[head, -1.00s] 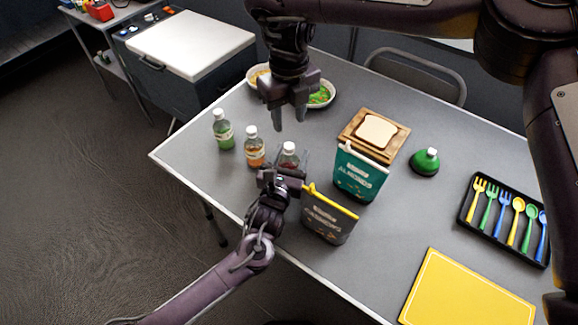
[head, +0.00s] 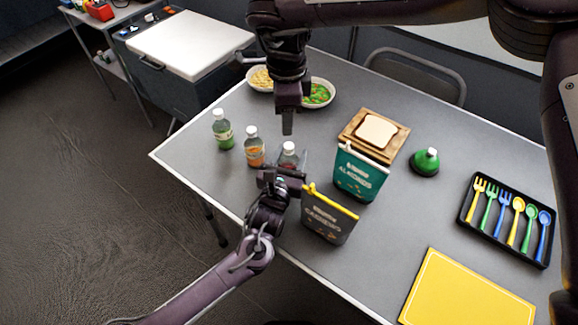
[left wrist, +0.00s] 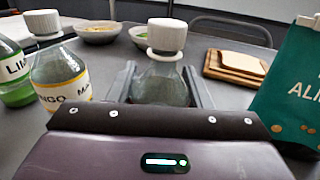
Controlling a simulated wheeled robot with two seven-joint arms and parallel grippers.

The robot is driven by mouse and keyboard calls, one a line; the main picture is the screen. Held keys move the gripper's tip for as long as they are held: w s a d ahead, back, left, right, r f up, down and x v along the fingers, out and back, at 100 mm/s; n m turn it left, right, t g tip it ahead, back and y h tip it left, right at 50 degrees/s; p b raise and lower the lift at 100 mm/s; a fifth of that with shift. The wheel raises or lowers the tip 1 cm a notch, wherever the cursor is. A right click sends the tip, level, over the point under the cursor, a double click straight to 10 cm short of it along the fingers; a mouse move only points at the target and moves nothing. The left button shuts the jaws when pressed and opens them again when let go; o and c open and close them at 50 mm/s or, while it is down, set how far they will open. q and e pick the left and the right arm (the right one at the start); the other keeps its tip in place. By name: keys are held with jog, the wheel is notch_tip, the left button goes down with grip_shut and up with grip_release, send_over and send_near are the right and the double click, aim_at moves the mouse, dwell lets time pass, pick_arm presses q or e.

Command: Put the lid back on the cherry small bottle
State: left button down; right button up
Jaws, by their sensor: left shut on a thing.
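My left gripper (head: 284,172) is shut around the bottle's body (left wrist: 163,85), one finger on each side. My right gripper (head: 288,132) points down behind and above the lid, apart from it. Its fingers overlap in the head view, so its opening is unclear.
A mango bottle (head: 255,152) and a lime bottle (head: 223,135) stand left. Almonds (head: 358,177) and cashews (head: 328,222) packets stand close on the right.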

aim_at(289, 145)
jog(key=n, duration=0.5)
jog(key=shift+d, duration=0.25)
jog(key=shift+f, duration=0.1)
jog(key=shift+f, duration=3.9)
jog(key=shift+c, duration=0.5)
grip_shut()
